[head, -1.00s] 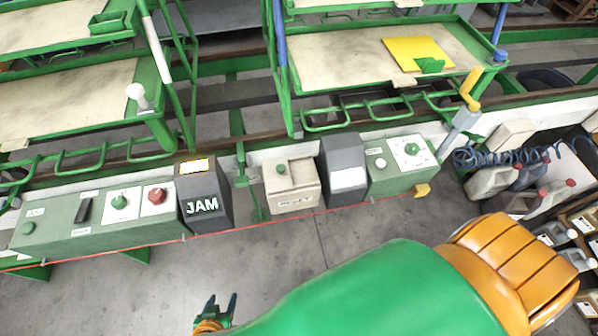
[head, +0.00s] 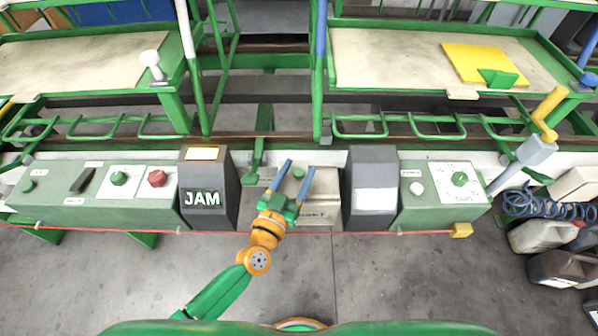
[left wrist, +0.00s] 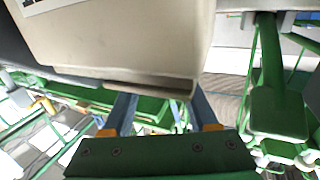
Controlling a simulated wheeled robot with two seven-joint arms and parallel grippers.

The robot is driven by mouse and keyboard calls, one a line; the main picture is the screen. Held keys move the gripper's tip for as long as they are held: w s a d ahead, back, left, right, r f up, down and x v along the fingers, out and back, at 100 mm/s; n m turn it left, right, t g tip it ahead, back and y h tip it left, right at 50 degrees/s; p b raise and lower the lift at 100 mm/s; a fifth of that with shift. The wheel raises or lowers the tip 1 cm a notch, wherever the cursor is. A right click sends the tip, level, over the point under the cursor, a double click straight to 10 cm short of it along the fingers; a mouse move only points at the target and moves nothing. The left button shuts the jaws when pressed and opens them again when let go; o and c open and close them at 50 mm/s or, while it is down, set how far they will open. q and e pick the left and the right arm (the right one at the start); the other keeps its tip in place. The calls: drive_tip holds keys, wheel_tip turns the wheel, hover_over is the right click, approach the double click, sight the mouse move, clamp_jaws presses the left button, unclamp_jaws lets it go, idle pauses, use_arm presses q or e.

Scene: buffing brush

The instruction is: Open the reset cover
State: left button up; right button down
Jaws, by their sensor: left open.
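The beige reset box with its cover (head: 322,214) stands between the dark JAM box and another dark box. My left gripper hides much of its top and front, including most of its label. My left gripper (head: 298,166) is open, with its two blue fingers apart over the box in the head view. In the left wrist view the beige box (left wrist: 130,38) fills the upper middle, very close. The fingers (left wrist: 163,98) reach up to its lower edge, with a lip or slot between them. I cannot tell whether they touch it. My right gripper is not in view.
The JAM box (head: 206,187) is close on the left and the dark box with a white label (head: 371,190) close on the right. A red cord (head: 360,233) runs along the front. Green racks (head: 430,65) stand behind. The floor in front is open.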

use_arm(q)
drive_tip(key=shift+w+d, duration=0.1)
drive_tip(key=shift+w, duration=0.05)
clamp_jaws()
idle(1.3)
